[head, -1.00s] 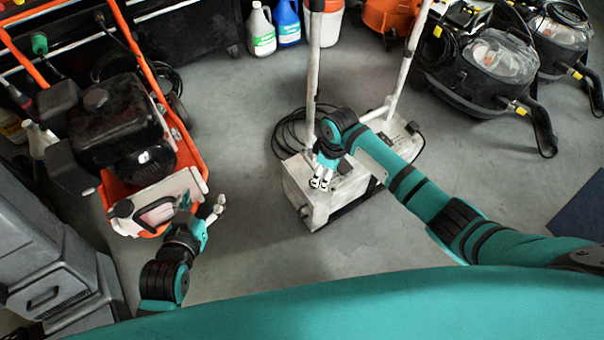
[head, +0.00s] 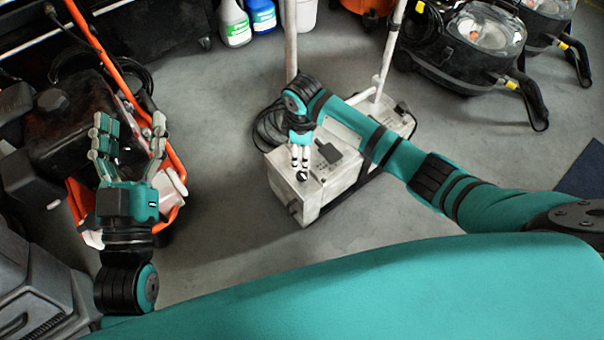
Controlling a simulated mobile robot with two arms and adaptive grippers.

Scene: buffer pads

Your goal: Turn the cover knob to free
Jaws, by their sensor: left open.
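A white floor machine (head: 318,196) stands on the floor in the middle of the head view. A small dark round part, which looks like the cover knob (head: 302,177), shows on its top near the front left corner. My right gripper (head: 300,165) points down with its fingertips at this part. The fingers look close together; I cannot tell whether they grip it. My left gripper (head: 128,130) is open and empty, fingers pointing away from me, in front of the orange-framed machine (head: 172,160). It hides part of that machine.
A black cable (head: 266,130) lies coiled behind the white machine, with upright white handle poles (head: 291,45) rising from it. Bottles (head: 235,25) stand at the back. Black vacuum machines (head: 450,55) stand at the upper right. The floor between the machines is clear.

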